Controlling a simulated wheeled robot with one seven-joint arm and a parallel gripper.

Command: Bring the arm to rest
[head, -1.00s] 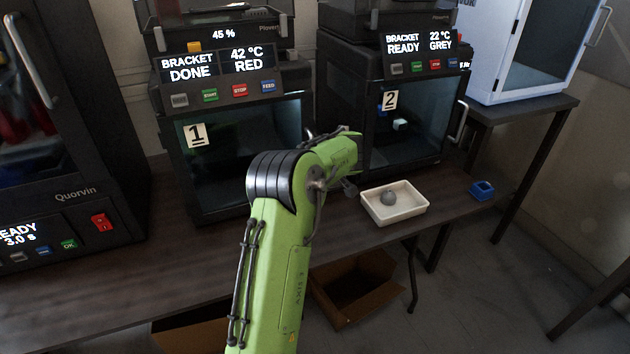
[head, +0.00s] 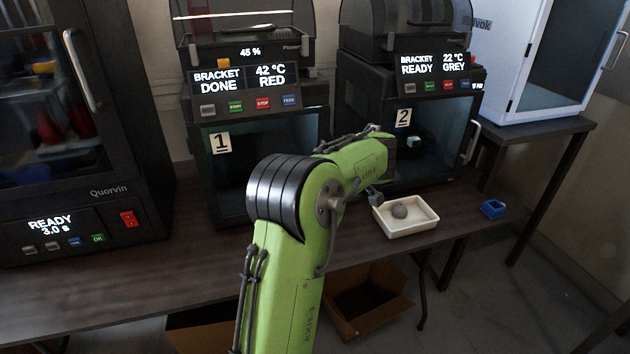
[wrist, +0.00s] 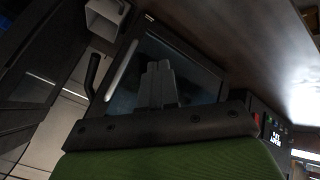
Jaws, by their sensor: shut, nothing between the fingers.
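My green arm (head: 290,285) rises from the bottom of the head view, bends at a dark-banded elbow, and its forearm reaches right in front of the printers. My gripper (wrist: 159,72) shows in the wrist view with its two dark fingers together and nothing between them. A dark glazed panel with a pale edge lies behind the fingers there. In the head view the gripper cannot be made out clearly behind the forearm.
Printer 1 (head: 258,165) and printer 2 (head: 440,150) stand on the dark bench (head: 110,285). A Quorvin machine (head: 75,130) stands left; a cardboard box (head: 370,318) is below.

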